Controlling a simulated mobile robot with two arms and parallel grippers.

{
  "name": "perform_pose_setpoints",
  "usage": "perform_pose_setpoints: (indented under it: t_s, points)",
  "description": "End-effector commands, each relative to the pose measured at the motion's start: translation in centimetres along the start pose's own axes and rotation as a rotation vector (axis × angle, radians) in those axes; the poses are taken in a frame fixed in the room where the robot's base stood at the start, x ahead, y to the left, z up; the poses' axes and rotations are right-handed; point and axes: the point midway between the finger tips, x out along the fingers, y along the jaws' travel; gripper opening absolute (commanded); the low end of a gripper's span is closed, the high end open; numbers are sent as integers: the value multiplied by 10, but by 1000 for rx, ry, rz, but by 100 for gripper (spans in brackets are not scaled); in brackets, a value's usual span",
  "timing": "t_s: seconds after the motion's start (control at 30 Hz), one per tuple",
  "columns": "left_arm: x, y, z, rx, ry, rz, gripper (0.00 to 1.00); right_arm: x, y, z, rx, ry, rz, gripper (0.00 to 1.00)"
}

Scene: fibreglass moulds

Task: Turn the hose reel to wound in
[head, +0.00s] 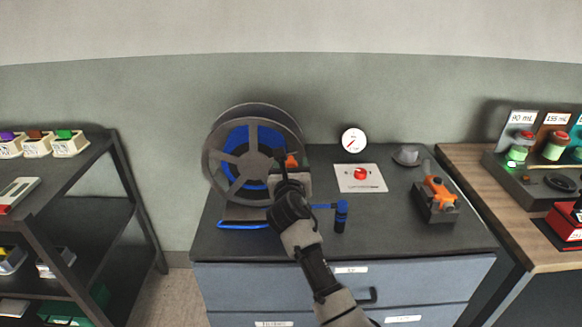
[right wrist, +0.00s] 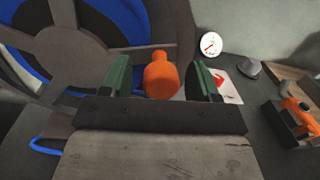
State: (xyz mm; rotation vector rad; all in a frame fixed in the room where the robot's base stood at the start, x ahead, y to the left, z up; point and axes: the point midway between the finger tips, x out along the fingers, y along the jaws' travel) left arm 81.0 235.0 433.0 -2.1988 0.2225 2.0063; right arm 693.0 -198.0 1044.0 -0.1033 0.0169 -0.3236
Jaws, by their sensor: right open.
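The hose reel (head: 226,160) stands on the cabinet top, a grey spoked drum with blue hose wound inside. It fills the left of the right wrist view (right wrist: 75,45). An orange knob (right wrist: 160,75) shows on the reel's right side, between the jaws of my right gripper (right wrist: 160,80). The jaws are apart, with a finger on each side of the knob and visible gaps. In the head view my right gripper (head: 287,178) reaches up to the reel and partly hides the knob (head: 292,161). My left gripper is out of view.
A white panel with a red knob (head: 360,178) and a round gauge (head: 353,140) are right of the reel. A blue-handled part (head: 341,212) stands close to my right arm. An orange tool in a holder (head: 437,194) is further right. A shelf (head: 70,190) stands left.

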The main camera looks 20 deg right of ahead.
Motion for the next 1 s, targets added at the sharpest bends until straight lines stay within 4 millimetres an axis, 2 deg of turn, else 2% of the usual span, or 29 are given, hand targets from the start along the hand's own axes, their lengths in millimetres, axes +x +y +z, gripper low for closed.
perform_pose_setpoints:
  t_s: [0.27,0.7,0.87,1.0]
  points:
    - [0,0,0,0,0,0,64,2,0,0,1,0,0,61]
    - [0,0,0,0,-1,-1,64,2,0,0,0,0,0,0]
    - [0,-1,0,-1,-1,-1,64,2,-2,-1,4,1,0,0]
    - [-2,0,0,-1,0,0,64,5,-11,-4,28,2,-2,0]
